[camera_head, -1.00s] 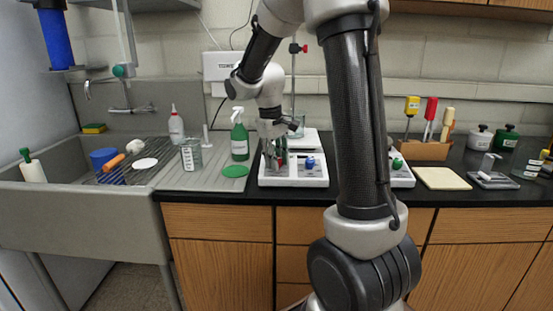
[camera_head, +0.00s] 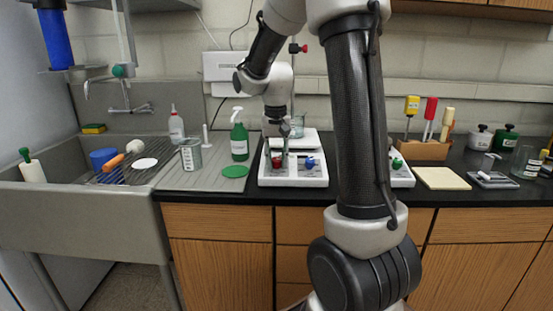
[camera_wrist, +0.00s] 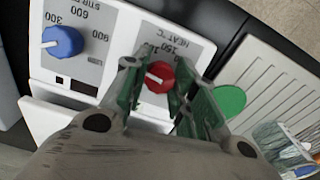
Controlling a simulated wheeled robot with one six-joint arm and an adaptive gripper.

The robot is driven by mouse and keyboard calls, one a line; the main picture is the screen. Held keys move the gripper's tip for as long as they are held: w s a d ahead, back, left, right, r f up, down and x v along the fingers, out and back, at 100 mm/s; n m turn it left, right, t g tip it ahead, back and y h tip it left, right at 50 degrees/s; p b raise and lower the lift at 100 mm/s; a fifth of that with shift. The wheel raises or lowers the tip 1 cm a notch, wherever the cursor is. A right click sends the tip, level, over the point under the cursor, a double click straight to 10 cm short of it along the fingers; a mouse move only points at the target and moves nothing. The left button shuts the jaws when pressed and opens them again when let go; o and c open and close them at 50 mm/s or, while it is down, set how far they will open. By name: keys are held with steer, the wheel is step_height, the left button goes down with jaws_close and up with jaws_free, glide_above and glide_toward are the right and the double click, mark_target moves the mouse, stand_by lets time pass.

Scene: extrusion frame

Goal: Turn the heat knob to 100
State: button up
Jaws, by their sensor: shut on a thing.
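The red heat knob (camera_wrist: 159,78) shows on the front of a white hot plate (camera_wrist: 120,25) in the wrist view, with a white pointer line on its face. Its scale reads HEAT °C with numbers that include 150, partly hidden by a finger. My gripper (camera_wrist: 158,85) comes from above, with its green-padded fingers on either side of the red knob, shut on it. In the head view my gripper (camera_head: 278,143) is at the left front of the hot plate (camera_head: 293,183), and the red knob (camera_head: 277,163) shows below it.
A blue stir knob (camera_wrist: 63,42) sits beside the heat knob. A green disc (camera_wrist: 229,101) lies on the ridged drainboard. In the head view a green spray bottle (camera_head: 239,138) stands left of the hot plate, and a beaker (camera_head: 297,127) stands behind it.

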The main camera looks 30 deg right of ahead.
mark_target(280, 161)
steer(key=m, duration=0.4)
steer(key=shift+m+y, duration=0.3)
steer(key=shift+m+t, duration=0.4)
steer(key=shift+m, duration=1.4)
steer(key=o, duration=1)
steer(key=shift+r, duration=0.1)
steer(key=r, duration=0.4)
steer(key=s+r, duration=0.1)
steer(key=r, duration=0.6)
steer(key=shift+s+d+r, duration=0.15)
steer(key=shift+s+r, duration=0.1)
steer(key=shift+r, duration=0.1)
